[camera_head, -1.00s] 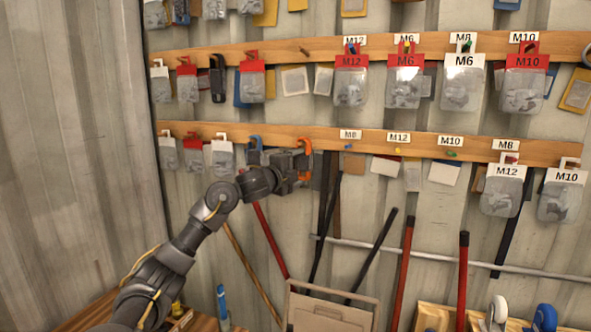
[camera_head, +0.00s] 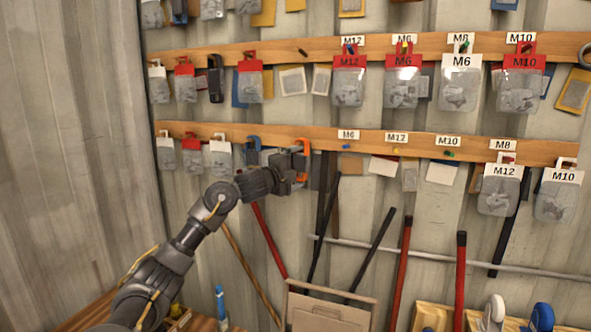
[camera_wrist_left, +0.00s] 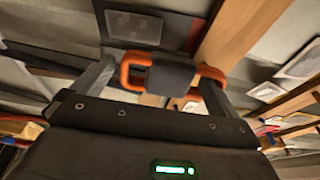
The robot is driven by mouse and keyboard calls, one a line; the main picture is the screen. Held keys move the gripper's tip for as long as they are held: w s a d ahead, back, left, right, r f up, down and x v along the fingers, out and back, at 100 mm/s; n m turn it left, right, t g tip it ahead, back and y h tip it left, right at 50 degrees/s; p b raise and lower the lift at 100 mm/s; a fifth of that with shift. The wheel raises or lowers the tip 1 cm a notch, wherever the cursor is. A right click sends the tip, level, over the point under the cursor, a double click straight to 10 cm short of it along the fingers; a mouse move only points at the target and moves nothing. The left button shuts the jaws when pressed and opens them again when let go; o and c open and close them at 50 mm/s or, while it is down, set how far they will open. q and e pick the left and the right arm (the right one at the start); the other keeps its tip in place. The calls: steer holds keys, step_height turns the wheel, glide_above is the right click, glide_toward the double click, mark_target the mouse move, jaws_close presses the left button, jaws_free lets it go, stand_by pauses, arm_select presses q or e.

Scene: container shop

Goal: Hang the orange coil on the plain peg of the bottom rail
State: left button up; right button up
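The orange coil (camera_head: 305,146) is upright at the bottom rail (camera_head: 240,131), its top in front of the wood. Its dark middle band (camera_wrist_left: 171,78) shows between the fingers in the left wrist view. My left gripper (camera_head: 299,168) is at the coil; its fingers stand apart, on either side of the band, with gaps to it. It looks open around the coil. The plain peg is hidden behind the coil and gripper, so I cannot see whether the coil's loop is around it. My right gripper is in neither view.
Coloured pegs under labels (camera_head: 348,134) are to the right. Bagged packs (camera_head: 502,185) hang at both ends of the rail.

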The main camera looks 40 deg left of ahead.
arm_select(q)
steer(key=shift+s+f, duration=0.1)
steer(key=shift+s, duration=0.3)
steer(key=s+b, duration=0.3)
steer(key=s, duration=0.7)
steer(key=shift+d+b, duration=0.4)
